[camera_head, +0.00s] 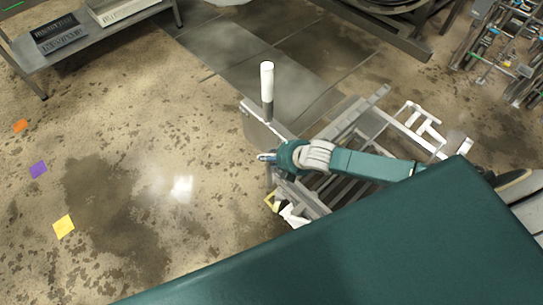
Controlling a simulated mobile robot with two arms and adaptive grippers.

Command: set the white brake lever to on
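The white brake lever (267,80) stands nearly upright in the head view, a white cylindrical grip on a darker grey stem. Its stem meets the grey end panel (257,127) of a metal cart or rack. My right arm comes in from the right across the cart. My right gripper (265,157) is below the lever in the picture, apart from the white grip. Its fingers are small and seen end-on, so I cannot tell whether they are open. No on or off marking is readable. My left gripper is not in view.
The slatted metal cart (375,125) lies under and beyond my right arm. Pipework with valves (500,60) stands at the upper right. The stained floor (150,130) left of the lever is open, with small coloured squares.

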